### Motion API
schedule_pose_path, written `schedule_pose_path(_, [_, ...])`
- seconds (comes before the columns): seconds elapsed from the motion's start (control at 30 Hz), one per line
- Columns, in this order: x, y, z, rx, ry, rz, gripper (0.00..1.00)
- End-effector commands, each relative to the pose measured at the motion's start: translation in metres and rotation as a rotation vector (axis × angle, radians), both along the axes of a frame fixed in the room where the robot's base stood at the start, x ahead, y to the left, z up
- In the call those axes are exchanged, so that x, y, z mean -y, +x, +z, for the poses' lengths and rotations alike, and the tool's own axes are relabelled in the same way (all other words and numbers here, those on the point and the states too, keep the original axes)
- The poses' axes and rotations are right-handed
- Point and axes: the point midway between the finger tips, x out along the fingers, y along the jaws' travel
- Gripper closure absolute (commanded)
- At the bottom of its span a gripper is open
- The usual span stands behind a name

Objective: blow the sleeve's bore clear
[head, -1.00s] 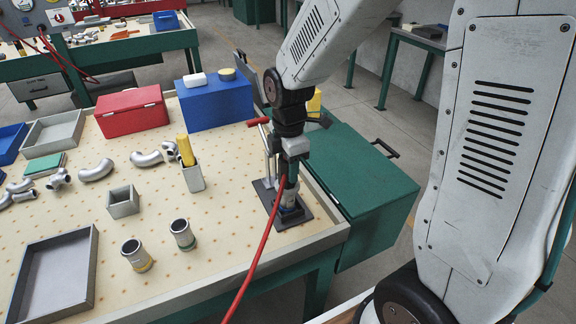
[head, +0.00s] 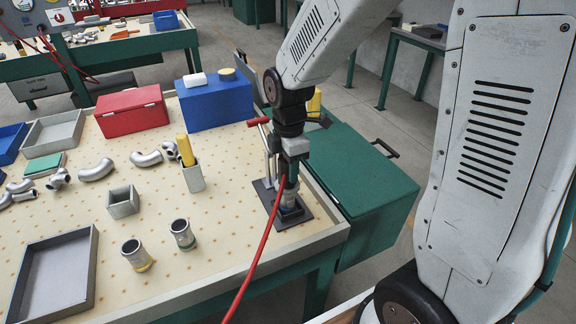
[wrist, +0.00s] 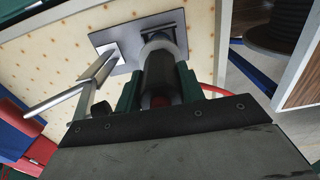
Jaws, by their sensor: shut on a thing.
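My gripper (head: 291,172) points down over the dark fixture plate (head: 322,216) at the table's right corner. It is shut on a dark cylindrical air nozzle, with a red hose (head: 262,235) beside it. In the wrist view the nozzle (wrist: 160,75) sits between the green fingers. Just beyond its end is the pale metal sleeve (wrist: 157,43), partly hidden by it. In the head view the sleeve (head: 289,199) stands upright on the plate under my gripper. Whether the nozzle touches the sleeve or enters its bore cannot be told. A red-handled clamp lever (head: 258,122) stands beside it.
An empty grey tray (head: 92,270), a small bin (head: 123,203) and a blue box (head: 216,103) are also here. A green chest (head: 365,180) stands right of the table.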

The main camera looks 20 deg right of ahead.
Motion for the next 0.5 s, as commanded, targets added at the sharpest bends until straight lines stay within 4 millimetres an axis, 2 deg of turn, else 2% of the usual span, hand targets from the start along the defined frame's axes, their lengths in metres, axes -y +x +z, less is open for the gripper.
schedule_pose_path(0.17, [0.0, -0.001, 0.0, -0.002, 0.0, 0.0, 0.85])
schedule_pose_path(0.5, [0.0, 0.0, 0.026, 0.0, 0.0, 0.0, 0.85])
